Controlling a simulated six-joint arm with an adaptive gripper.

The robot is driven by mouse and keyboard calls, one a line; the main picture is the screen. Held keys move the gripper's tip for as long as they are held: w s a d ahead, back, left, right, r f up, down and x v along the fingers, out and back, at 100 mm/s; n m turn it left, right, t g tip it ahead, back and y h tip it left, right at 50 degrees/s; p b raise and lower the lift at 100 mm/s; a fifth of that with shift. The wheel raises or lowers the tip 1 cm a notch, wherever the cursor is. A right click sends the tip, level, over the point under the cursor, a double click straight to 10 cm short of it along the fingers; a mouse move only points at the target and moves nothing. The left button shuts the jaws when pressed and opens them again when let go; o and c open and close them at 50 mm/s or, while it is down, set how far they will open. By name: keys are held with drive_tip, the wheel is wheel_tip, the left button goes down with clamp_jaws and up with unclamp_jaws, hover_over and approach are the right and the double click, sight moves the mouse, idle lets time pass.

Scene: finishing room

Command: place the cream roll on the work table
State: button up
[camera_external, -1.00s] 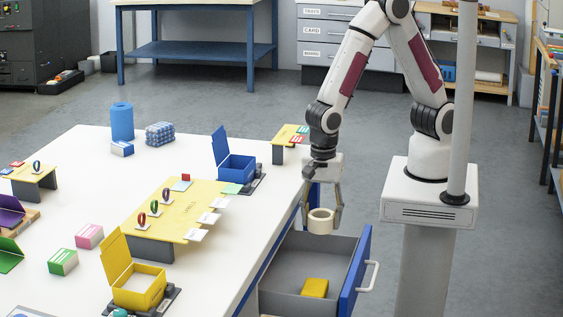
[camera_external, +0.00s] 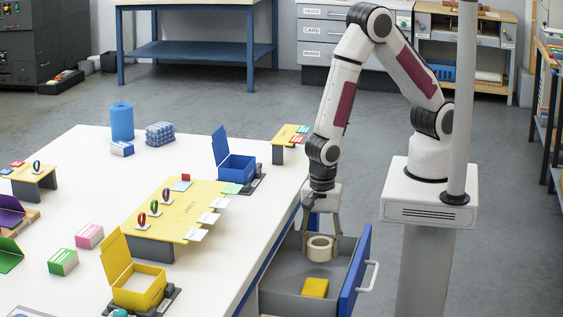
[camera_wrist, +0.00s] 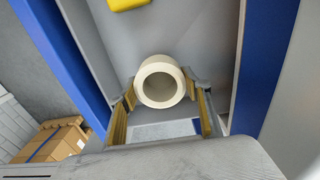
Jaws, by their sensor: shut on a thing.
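The cream roll (camera_external: 319,253) is a short, pale ring with a round hole. My gripper (camera_external: 320,240) is shut on it, with one finger on each side. The roll is over the open drawer's floor, and I cannot tell whether it touches it. In the wrist view the roll (camera_wrist: 146,88) sits between the tips of my gripper (camera_wrist: 160,88). The white work table (camera_external: 215,275) stands to the left of the drawer, its blue-edged side next to it.
The open grey drawer (camera_external: 285,270) has a blue front (camera_external: 356,275) and holds a yellow block (camera_external: 314,288). On the table are a blue open box (camera_external: 237,168), a yellow open box (camera_external: 138,290) and a yellow stand (camera_external: 180,205) with rings. A bare white strip runs along the table's right edge.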

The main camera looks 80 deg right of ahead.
sight(320, 255)
drive_tip(key=shift+f, duration=0.1)
drive_tip(key=shift+f, duration=1.7)
drive_tip(key=shift+f, duration=0.15)
drive_tip(key=o, duration=1.1)
drive_tip(key=shift+r, duration=0.95)
drive_tip(key=shift+s+d+r, duration=0.1)
drive_tip(key=shift+s+r, duration=0.05)
drive_tip(key=shift+r, duration=1.3)
drive_tip(key=shift+s+r, duration=0.1)
drive_tip(key=shift+r, duration=1.35)
drive_tip(key=shift+o, duration=0.4)
